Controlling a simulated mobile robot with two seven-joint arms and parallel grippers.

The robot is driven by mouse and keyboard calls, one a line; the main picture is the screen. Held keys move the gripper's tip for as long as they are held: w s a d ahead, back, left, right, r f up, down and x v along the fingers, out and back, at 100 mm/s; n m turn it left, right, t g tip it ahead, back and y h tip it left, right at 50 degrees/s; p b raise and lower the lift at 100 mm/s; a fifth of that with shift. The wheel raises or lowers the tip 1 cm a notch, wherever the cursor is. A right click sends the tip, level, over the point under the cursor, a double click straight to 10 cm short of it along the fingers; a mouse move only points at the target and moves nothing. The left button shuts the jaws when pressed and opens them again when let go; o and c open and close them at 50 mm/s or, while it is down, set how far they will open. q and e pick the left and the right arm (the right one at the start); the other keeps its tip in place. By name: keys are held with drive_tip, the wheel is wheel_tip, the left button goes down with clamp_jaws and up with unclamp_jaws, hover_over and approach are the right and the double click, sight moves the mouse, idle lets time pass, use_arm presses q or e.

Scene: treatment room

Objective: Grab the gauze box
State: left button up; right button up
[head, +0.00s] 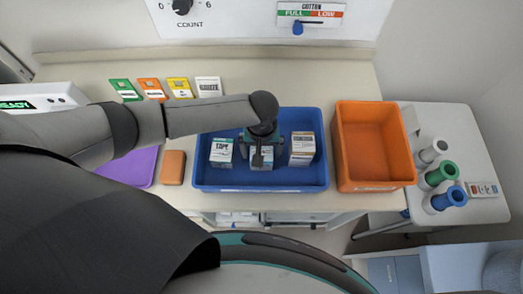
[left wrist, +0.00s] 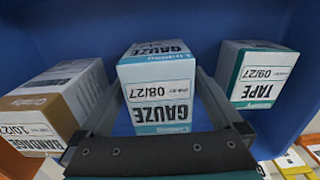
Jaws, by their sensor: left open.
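The gauze box (head: 261,163) stands in the blue tray (head: 215,185), between two other boxes, and my gripper hides part of it in the head view. In the left wrist view the gauze box (left wrist: 158,90) is white and teal, with "GAUZE" and "08/27" on it. My left gripper (head: 261,139) points down over the tray at the gauze box. It is open, with one finger on each side of the box in the left wrist view (left wrist: 160,80). I cannot tell whether the fingers touch it. My right gripper is not in view.
In the tray, a tape box (head: 221,152) stands left of the gauze box and a bandage box (head: 302,148) right of it. An empty orange bin (head: 370,186) is right of the tray. Several coloured cards (head: 180,88) lie behind; a brown block (head: 173,167) lies left.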

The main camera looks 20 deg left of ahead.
use_arm(q)
drive_tip(key=shift+f, duration=0.25)
drive_tip(key=shift+c, duration=0.2)
drive_tip(key=c, duration=1.3)
drive_tip(key=shift+r, duration=0.1)
